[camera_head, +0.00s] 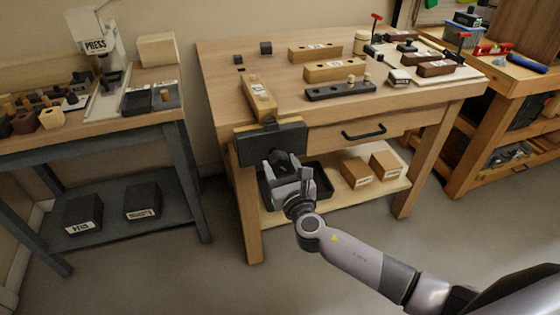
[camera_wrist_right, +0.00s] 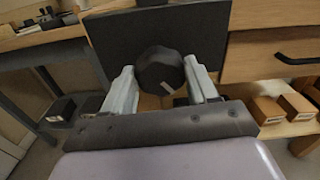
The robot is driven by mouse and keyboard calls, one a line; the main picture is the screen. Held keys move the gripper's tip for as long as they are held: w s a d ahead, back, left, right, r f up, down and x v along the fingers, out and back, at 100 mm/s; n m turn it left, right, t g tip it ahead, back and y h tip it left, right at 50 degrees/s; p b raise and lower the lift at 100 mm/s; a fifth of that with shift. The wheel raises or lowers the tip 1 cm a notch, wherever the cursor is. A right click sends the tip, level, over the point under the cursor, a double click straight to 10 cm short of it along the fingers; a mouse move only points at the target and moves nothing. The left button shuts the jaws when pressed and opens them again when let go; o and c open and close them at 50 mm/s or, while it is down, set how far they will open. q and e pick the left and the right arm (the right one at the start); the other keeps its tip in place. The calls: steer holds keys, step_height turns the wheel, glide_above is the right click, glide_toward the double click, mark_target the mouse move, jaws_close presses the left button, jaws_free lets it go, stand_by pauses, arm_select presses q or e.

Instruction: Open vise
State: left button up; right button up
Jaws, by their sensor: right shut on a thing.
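The vise is a dark front jaw (camera_head: 258,147) at the left front of the wooden workbench; its flat face also shows in the wrist view (camera_wrist_right: 112,48). A dark round knob (camera_wrist_right: 160,69) with a pale mark sits in front of the jaw, at its lower part. My right gripper (camera_head: 285,172) is at the vise front, with one finger on each side of the knob, shut on it. In the head view the gripper hides most of the knob. How wide the gap behind the jaw is, I cannot tell. My left gripper is not in view.
Wooden blocks (camera_head: 335,70) and a dark strip with pegs (camera_head: 340,90) lie on the bench top. A drawer handle (camera_head: 363,132) sticks out to the right of the vise. A dark tray (camera_head: 318,182) and brown boxes (camera_head: 386,165) are on the shelf below. The floor in front is clear.

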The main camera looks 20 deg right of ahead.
steer(key=shift+n, duration=0.5)
steer(key=shift+f, duration=0.1)
steer(key=shift+p, duration=0.3)
steer(key=shift+n+p, duration=0.45)
steer(key=shift+n, duration=0.25)
steer(key=shift+s+n+p, duration=0.1)
steer(key=shift+n+p, duration=0.55)
steer(key=shift+n, duration=0.75)
steer(key=shift+p, duration=0.3)
